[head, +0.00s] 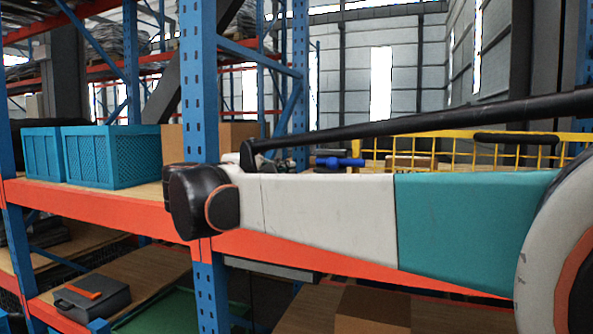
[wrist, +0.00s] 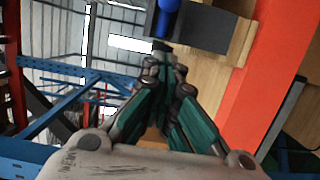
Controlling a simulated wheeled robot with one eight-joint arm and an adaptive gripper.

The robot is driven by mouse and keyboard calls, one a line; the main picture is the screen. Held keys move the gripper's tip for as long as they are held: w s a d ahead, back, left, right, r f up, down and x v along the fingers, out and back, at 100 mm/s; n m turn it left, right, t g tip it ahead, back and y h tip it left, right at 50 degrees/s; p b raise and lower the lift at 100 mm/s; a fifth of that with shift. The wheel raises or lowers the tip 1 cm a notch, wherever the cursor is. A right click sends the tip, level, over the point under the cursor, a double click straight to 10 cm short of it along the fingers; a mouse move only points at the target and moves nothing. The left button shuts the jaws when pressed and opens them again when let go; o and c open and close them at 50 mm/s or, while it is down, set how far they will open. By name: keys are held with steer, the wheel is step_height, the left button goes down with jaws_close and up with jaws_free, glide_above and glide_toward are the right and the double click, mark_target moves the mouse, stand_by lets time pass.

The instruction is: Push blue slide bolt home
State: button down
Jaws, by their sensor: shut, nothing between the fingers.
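The blue slide bolt (head: 338,162) shows in the head view just above my arm, in front of the yellow mesh. Its lower part is hidden by my arm. In the wrist view the blue bolt (wrist: 167,14) is at the top edge, partly cut off, against a dark grey block (wrist: 208,30). My gripper (wrist: 165,66) is shut and empty, its teal fingers together. The fingertips lie just below the bolt in the wrist picture; I cannot tell if they touch it.
A blue rack post (head: 199,80) and the orange shelf beam (head: 100,208) are close to my arm. Teal crates (head: 110,157) stand on the shelf at left. A yellow mesh basket (head: 460,150) is behind my arm. The orange beam (wrist: 265,80) runs along the wrist view's right.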

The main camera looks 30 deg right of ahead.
steer(key=s+a+f+m+y+b, duration=0.1)
steer(key=s+a+f+y+b, duration=0.4)
steer(key=f, duration=1.6)
steer(key=s+a+f+m+y+b, duration=0.2)
steer(key=s+f+b, duration=0.9)
steer(key=f, duration=1.1)
steer(key=s+a+f+m+y+b, duration=0.1)
steer(key=s+a+f+y+b, duration=0.6)
steer(key=f+b, duration=0.6)
step_height(320, 180, down, 9)
steer(key=shift+s+a+r+m+y, duration=0.15)
steer(key=shift+s+a+m+y, duration=0.2)
steer(key=shift+s+y, duration=0.6)
steer(key=shift+w+y, duration=0.25)
